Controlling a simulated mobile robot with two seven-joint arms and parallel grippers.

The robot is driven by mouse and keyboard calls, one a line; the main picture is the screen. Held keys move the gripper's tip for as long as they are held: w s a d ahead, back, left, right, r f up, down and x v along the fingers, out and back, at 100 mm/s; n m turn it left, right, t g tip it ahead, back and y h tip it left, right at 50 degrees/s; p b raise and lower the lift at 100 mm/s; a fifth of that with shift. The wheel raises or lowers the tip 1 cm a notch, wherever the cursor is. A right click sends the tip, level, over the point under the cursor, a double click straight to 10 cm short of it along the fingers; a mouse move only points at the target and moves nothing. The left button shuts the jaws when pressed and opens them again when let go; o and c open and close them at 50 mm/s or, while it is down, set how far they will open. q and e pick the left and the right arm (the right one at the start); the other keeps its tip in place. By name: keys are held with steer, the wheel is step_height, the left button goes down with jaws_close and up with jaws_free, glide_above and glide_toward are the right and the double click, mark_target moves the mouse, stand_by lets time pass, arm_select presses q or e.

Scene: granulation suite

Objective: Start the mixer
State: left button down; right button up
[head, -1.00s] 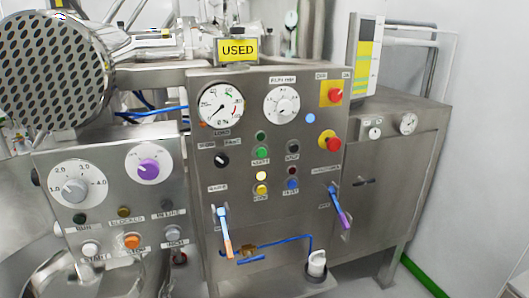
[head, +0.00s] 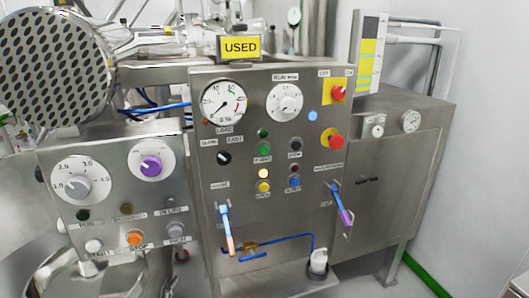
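A steel control panel (head: 240,190) stands in the middle of the head view. It has a round gauge (head: 223,103), a dial (head: 285,102), a black selector knob (head: 224,158), a green button (head: 264,149), a bright yellow button (head: 263,187) and red mushroom buttons (head: 337,92) on yellow plates. A smaller control box (head: 110,200) at the left has a grey knob (head: 76,187), a purple knob (head: 151,166), a white button (head: 93,246) labelled START and an orange button (head: 134,238) labelled STOP. Neither gripper is in view.
A yellow USED sign (head: 240,47) sits above the panel. Coloured lever handles (head: 227,228) and (head: 342,205) stick out from its lower front. A perforated drum (head: 55,70) is at upper left, a steel cabinet (head: 400,180) at right. Bare wall lies at far right.

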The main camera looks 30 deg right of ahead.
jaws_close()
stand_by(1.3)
